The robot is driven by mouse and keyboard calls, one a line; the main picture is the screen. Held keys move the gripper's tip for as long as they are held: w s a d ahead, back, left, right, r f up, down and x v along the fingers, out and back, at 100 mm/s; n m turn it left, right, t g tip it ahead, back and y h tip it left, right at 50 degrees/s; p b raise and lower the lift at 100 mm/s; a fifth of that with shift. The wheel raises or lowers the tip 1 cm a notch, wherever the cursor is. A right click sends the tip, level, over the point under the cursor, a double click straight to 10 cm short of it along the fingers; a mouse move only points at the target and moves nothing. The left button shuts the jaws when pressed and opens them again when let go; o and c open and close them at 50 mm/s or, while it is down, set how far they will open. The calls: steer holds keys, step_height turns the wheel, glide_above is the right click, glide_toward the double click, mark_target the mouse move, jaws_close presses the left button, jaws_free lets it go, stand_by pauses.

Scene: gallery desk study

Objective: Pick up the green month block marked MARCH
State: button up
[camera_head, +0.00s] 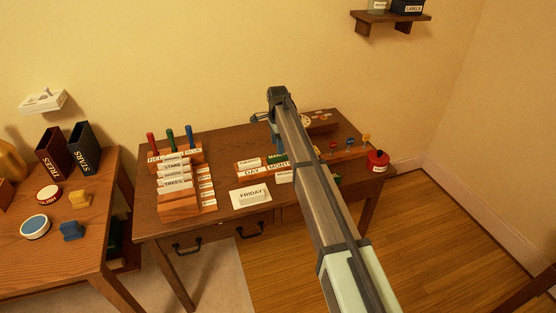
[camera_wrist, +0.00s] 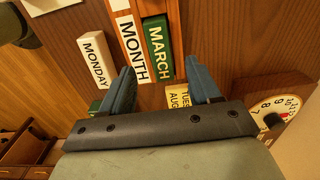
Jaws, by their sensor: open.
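The green block marked MARCH (camera_wrist: 158,45) shows in the wrist view just beyond my fingertips, beside a white MONTH label (camera_wrist: 133,48). In the head view the green block (camera_head: 277,157) sits in the wooden DAY/MONTH holder (camera_head: 243,171), partly hidden by my arm. My gripper (camera_wrist: 163,76) is open, with one blue finger to the left of the green block's near end and one to its right. Nothing is held between the fingers. I cannot tell how far above the block they are. In the head view a blue finger shows just above the holder.
A white MONDAY block (camera_wrist: 97,60) lies left of the holder in the wrist view. Yellow pieces with lettering (camera_wrist: 178,97) and a numbered dial (camera_wrist: 275,108) are near the right finger.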

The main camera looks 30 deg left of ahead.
mark_target(278, 159)
steer(key=shift+f, duration=2.75)
steer(key=shift+c, duration=0.2)
jaws_close()
